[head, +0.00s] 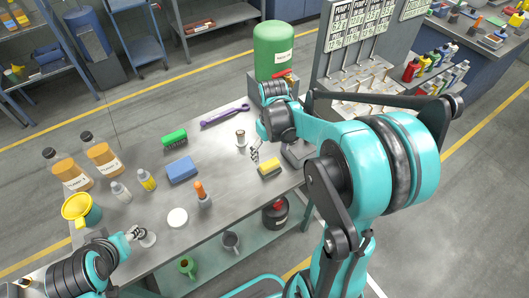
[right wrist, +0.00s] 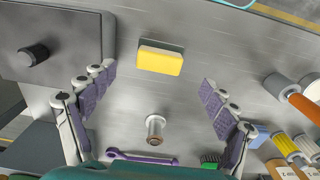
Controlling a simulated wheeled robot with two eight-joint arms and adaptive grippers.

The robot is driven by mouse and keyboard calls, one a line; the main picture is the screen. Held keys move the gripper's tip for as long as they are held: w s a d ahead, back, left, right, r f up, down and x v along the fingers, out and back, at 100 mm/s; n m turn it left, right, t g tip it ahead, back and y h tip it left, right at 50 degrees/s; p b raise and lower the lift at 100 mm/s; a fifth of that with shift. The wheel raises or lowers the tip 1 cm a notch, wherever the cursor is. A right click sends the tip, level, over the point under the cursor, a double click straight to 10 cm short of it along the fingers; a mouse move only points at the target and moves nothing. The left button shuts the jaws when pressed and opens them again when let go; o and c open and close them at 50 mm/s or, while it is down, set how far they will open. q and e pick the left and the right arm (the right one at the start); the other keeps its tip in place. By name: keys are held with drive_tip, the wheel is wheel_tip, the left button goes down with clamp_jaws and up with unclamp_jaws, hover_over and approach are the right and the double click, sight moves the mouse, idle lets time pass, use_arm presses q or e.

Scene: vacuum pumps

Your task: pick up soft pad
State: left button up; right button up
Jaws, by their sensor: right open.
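A yellow pad with a dark underside (head: 269,168) lies on the workbench near its right end; I take it for the soft pad. It shows whole in the right wrist view (right wrist: 160,61), top centre, slightly past the line between the fingertips. My right gripper (head: 256,153) hangs above the bench just left of the pad. In the right wrist view my right gripper (right wrist: 158,78) has its fingers spread wide, with nothing between them touching. A blue block (head: 182,169) lies farther left. My left gripper (head: 136,233) is low at the bench's left front; its jaw opening is unclear.
A metal cylinder (head: 241,138) stands close behind the right gripper, with a purple wrench (head: 225,115) beyond. A green brush (head: 174,138), white disc (head: 177,217), orange-handled tool (head: 202,194) and several bottles occupy the left half.

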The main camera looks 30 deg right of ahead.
sight(270, 163)
wheel_tip(270, 163, down, 3)
drive_tip(key=shift+d+r+b, duration=0.1)
drive_tip(key=shift+r+b, duration=0.1)
drive_tip(key=shift+b, duration=0.3)
drive_tip(key=shift+f, duration=0.3)
drive_tip(key=f, duration=0.1)
drive_tip(key=f+b, duration=0.1)
drive_tip(key=f, duration=0.1)
drive_tip(key=shift+w+f+b, duration=0.3)
drive_tip(key=shift+f+b, duration=0.05)
drive_tip(key=shift+f, duration=0.4)
drive_tip(key=c, duration=1.2)
